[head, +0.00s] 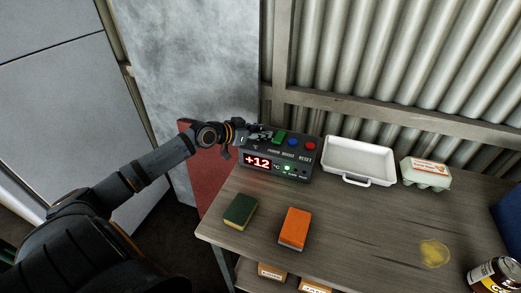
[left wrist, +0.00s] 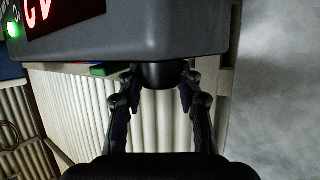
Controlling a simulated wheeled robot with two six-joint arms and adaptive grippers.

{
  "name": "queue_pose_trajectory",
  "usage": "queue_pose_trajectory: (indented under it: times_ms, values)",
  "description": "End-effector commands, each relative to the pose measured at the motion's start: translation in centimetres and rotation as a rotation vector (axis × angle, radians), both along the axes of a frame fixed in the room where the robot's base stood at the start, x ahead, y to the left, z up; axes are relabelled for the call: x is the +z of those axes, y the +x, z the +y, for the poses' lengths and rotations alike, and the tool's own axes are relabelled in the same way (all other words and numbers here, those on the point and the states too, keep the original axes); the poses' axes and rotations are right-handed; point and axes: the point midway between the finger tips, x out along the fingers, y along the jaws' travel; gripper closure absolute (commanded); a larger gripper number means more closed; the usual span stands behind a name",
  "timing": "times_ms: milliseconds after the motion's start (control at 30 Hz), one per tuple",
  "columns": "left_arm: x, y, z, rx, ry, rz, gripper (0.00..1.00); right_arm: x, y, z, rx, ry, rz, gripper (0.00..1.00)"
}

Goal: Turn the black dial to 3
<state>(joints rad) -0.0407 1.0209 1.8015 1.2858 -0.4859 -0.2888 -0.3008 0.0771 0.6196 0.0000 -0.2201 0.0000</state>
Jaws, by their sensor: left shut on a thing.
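The dark grey control box (head: 270,172) stands at the back left of the wooden table. A green light (head: 287,168) is lit next to the display. My left gripper (head: 262,135) is at the top left of the box. In the left wrist view, my left gripper (left wrist: 160,88) has one finger on each side of the black dial (left wrist: 163,76) and is shut on it. In the head view, the gripper hides the dial, and I cannot read its setting. My right gripper is not in view.
Green (head: 279,138), blue (head: 292,142) and red (head: 310,146) buttons sit on the box, right of my gripper. A white tray (head: 345,176) and an egg carton (head: 426,173) stand to the right. A green sponge (head: 240,211) and an orange sponge (head: 294,228) lie in front.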

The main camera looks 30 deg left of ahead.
Motion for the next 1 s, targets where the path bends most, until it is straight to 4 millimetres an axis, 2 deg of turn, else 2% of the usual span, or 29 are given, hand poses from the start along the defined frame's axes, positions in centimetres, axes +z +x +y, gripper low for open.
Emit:
queue_pose_trajectory:
  times_ms: [33,200,300,500,700,1000]
  values:
    - [-1.4,0.0,0.2,-0.032,0.006,0.004,0.97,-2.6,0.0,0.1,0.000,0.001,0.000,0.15]
    - [-1.0,0.0,0.2,-0.152,0.000,0.003,0.97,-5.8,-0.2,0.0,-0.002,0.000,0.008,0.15]
    - [-0.9,0.1,0.1,-0.227,-0.004,0.003,0.97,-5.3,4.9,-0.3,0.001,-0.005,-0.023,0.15]
    - [-0.4,0.1,0.0,-0.393,-0.011,-0.001,0.97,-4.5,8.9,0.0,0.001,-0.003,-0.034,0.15]
    - [-0.1,0.1,0.0,-0.546,-0.009,0.001,0.97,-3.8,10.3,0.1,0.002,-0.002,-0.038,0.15]
    - [-0.1,0.0,0.0,-0.693,-0.004,0.006,0.97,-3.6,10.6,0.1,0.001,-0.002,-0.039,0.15]
